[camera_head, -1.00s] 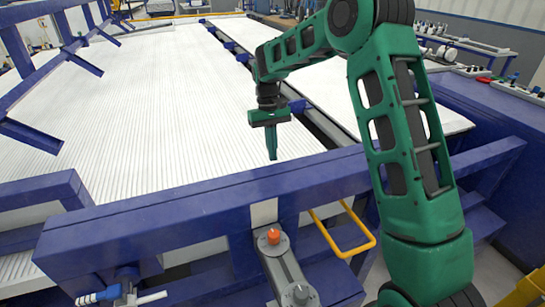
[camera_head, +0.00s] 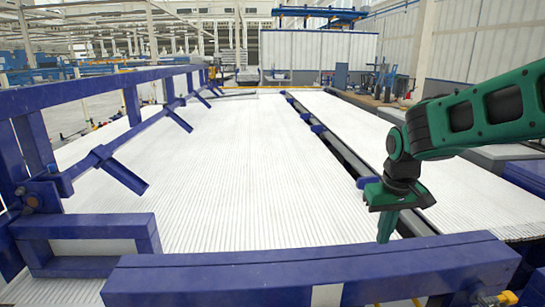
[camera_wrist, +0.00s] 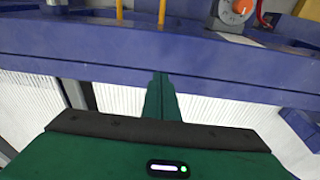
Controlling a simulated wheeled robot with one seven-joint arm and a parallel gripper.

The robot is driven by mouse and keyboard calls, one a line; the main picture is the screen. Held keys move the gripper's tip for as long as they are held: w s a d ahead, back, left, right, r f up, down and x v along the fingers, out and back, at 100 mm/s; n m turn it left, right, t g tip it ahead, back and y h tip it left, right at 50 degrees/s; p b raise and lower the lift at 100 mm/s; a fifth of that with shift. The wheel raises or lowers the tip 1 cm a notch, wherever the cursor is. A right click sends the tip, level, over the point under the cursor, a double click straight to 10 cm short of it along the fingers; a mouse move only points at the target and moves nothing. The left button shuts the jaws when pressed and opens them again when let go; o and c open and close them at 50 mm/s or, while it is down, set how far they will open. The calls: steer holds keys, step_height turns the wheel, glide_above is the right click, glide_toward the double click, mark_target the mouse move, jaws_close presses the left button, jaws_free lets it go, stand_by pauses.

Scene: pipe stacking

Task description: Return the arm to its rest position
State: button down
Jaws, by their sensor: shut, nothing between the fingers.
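My green gripper (camera_head: 387,228) hangs at the right in the head view, pointing down just behind the blue front beam (camera_head: 310,272). Its fingers are together and hold nothing. In the wrist view the closed fingers (camera_wrist: 161,90) point toward the blue beam (camera_wrist: 200,66), with white pipes on both sides below it. My green arm reaches in from the right edge of the head view. The white pipes (camera_head: 220,170) lie in a wide flat layer on the rack.
A blue rail with angled arms (camera_head: 120,170) runs along the left. A second bed of white pipes (camera_head: 460,185) lies to the right, past a dark gap. Yellow bars (camera_wrist: 161,12) and an orange knob (camera_wrist: 243,7) show beyond the beam in the wrist view.

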steer(key=s+d+m+g, duration=0.1)
steer(key=s+d+m, duration=0.2)
steer(key=s, duration=1)
steer(key=s+d+f+m, duration=0.1)
steer(key=s+d+m, duration=0.3)
steer(key=s+d, duration=0.5)
steer(key=s, duration=0.5)
steer(key=shift+s+d+f+g+y, duration=0.25)
steer(key=shift+d+g+y, duration=0.05)
steer(key=shift+d+g, duration=0.1)
